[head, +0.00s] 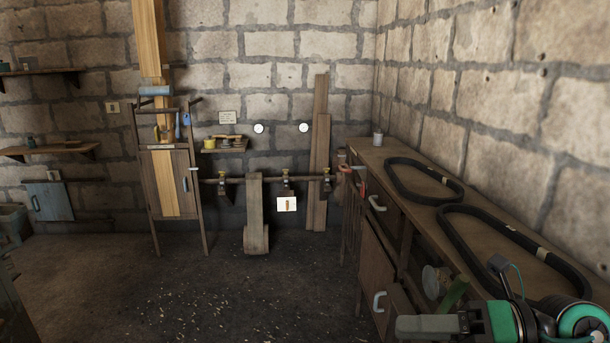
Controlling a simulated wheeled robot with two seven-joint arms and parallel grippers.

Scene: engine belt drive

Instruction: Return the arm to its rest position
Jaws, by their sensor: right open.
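My right gripper (428,327) is at the bottom right, in front of the wooden bench, its grey end pointing left. It is open, and I see nothing held in it. The green and black wrist parts behind it cover part of the bench front. Two black belts lie as loops on the bench top: one belt (392,183) farther back, the other belt (462,243) nearer. Each has a pale tag on it. The lower end of the near belt passes behind my right wrist. My left gripper is not in view.
The wooden bench (368,150) runs along the right wall, with a cup (378,138) at its far end. A wooden stand (160,185) and a horizontal shaft (262,181) stand by the back wall. The dark floor (220,300) in the middle is open.

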